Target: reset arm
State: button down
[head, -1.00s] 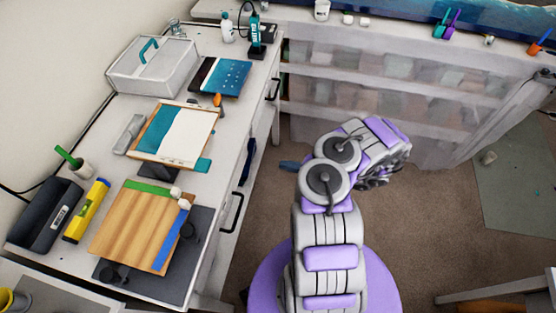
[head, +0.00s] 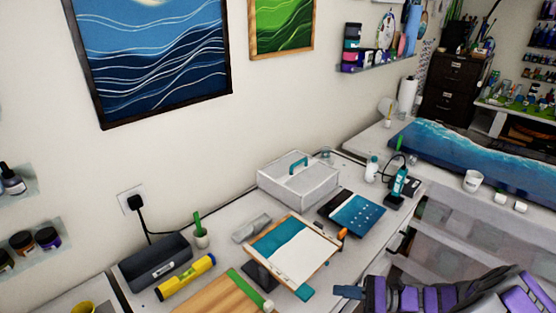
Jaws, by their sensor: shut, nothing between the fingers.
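My arm shows at the bottom right of the head view, grey with purple panels. My gripper (head: 348,292) is the small dark blue-grey tip at the arm's left end. It is shut and empty, beside the front edge of the workbench (head: 215,255). It looks apart from the things on the bench. The rest of the arm is cut off by the bottom of the frame.
On the bench stand a white lidded box (head: 300,188), a tilted board with a white sheet (head: 300,255), a dark tablet (head: 357,215), a yellow level (head: 186,278) and a wooden panel (head: 225,298). A blue resin table (head: 470,160) stands at the right.

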jog(key=s+a+r+n+g+h, duration=0.7)
jog(key=s+a+r+n+g, duration=0.2)
jog(key=s+a+r+n, duration=0.35)
jog(key=s+d+r+n+t+h, duration=0.1)
jog(key=s+d+h, duration=0.3)
jog(key=s, duration=0.4)
jog(key=s+d+r+n+t+h, duration=0.2)
jog(key=s+d+h, duration=0.3)
jog(key=s, duration=0.3)
jog(key=shift+s+d+n+t+h, duration=0.15)
jog(key=shift+s+n+t+h, duration=0.25)
jog(key=shift+h, duration=0.4)
